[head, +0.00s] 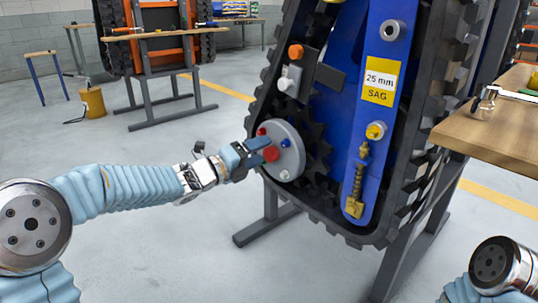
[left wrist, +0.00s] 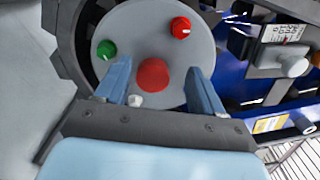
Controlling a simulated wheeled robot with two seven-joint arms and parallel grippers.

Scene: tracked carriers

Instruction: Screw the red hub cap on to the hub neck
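The red hub cap (head: 270,154) is a plain red disc at the middle of the round grey hub plate (head: 291,131). In the left wrist view the red hub cap (left wrist: 153,76) lies between my fingertips, with grey plate showing on both sides of it. My left gripper (head: 257,150) is at the hub; its fingers (left wrist: 159,80) are apart, one on each side of the cap. The hub neck does not show; the cap covers the plate's middle. Whether the cap sits on threads I cannot tell. My right gripper is out of view.
Around the plate are a small red knob (left wrist: 181,27), a green knob (left wrist: 106,49) and a white knob (left wrist: 135,100). The black track (head: 400,205) surrounds the hub. A wooden bench (head: 490,126) stands at right.

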